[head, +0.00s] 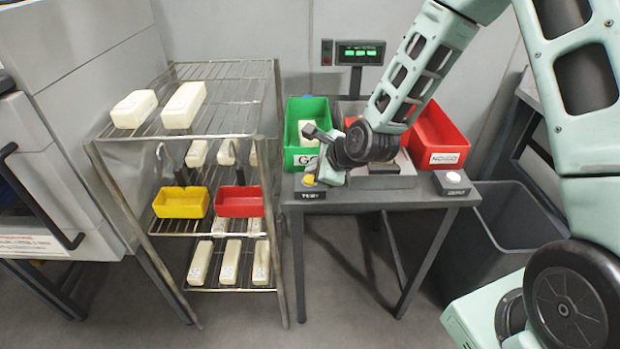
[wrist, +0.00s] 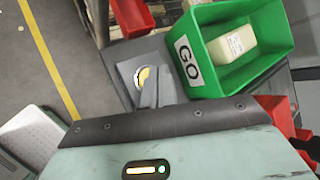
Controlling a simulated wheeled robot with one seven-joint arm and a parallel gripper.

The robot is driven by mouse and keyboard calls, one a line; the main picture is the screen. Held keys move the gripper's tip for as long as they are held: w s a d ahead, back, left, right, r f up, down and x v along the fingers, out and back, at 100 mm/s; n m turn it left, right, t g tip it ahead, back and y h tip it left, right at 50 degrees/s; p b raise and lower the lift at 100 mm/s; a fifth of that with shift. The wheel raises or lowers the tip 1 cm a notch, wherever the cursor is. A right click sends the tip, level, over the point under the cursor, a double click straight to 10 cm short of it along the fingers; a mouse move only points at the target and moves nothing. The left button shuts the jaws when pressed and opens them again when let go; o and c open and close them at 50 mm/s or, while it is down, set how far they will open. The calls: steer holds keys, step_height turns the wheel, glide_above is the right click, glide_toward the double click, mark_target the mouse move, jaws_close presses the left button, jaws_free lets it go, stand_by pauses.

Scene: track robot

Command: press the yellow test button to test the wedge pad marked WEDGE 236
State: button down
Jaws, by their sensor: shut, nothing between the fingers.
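The yellow test button (head: 309,180) sits at the front left corner of the small grey table, above a label reading TEST. In the wrist view the button (wrist: 141,76) shows as a yellow disc, partly covered by my fingers. My gripper (head: 318,181) is shut and empty, its fingertips pointing down right at the button; whether they touch it I cannot tell. The shut fingers also show in the wrist view (wrist: 153,84). No marking WEDGE 236 is readable. The grey test fixture (head: 385,181) is partly hidden by my arm, and I cannot tell what lies in it.
A green GO bin (wrist: 217,22) holding a cream pad (wrist: 233,43) stands close beside my gripper. A red NO-GO bin (head: 440,140) and a white button (head: 452,181) are at the right. A display (head: 359,52) shows green readings. A wire rack (head: 235,105) with several pads stands left.

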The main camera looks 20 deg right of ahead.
steer(key=shift+f, duration=0.1)
steer(key=shift+f, duration=0.35)
steer(key=shift+f+b, duration=0.4)
steer(key=shift+b, duration=0.1)
stand_by(0.5)
steer(key=shift+r, duration=0.15)
steer(key=shift+r+p, duration=0.7)
steer(key=shift+p, duration=0.05)
step_height(320, 180, up, 5)
steer(key=p, duration=0.4)
stand_by(0.9)
